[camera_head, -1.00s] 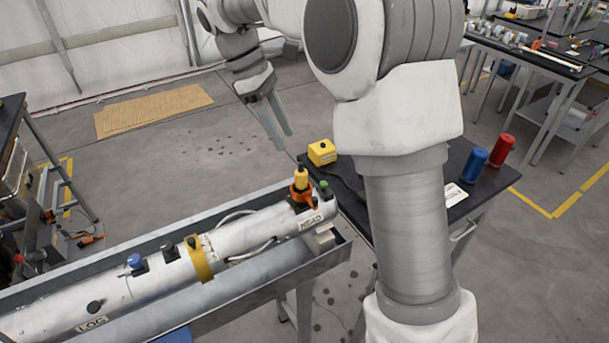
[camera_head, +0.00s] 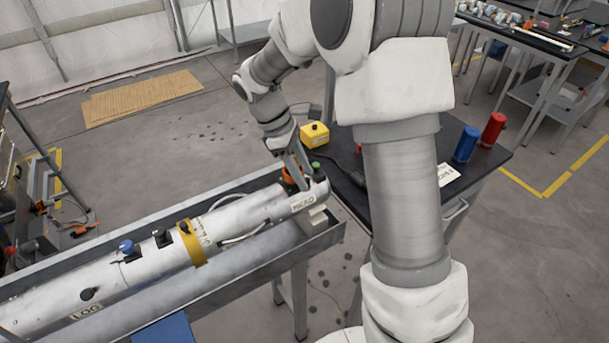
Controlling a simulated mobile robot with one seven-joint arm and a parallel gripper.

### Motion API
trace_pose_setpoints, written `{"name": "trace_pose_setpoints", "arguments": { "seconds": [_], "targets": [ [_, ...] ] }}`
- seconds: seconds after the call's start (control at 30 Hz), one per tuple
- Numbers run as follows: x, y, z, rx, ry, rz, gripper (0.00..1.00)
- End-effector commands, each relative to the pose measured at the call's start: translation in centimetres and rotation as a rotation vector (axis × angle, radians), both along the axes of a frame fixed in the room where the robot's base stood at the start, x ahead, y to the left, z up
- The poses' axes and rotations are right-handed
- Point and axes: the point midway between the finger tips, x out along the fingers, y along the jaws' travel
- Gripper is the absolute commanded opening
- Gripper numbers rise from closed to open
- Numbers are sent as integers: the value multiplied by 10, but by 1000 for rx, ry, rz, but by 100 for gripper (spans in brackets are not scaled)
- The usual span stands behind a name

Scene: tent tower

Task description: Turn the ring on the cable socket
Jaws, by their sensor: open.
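The yellow plug on top of the socket is hidden behind the gripper. A small green cap (camera_head: 316,167) stands just right of the fingers.
The trough's grey rim (camera_head: 300,247) runs along the cylinder. A black table (camera_head: 400,180) behind holds a yellow box (camera_head: 314,135), a blue can (camera_head: 466,144) and a red can (camera_head: 493,129). A yellow band (camera_head: 192,243) and a blue knob (camera_head: 127,247) are further left on the cylinder.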

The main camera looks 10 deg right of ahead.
Motion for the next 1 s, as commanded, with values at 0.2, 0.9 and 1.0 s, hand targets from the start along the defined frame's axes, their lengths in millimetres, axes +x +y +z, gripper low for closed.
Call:
{"name": "trace_pose_setpoints", "arguments": {
  "seconds": [0.2,0.9,1.0],
  "targets": [
    [-2,-4,-10,0,1,0,48],
    [-2,-3,-10,1,1,1,0],
    [-2,-3,-10,0,0,-1,0]
  ]
}}
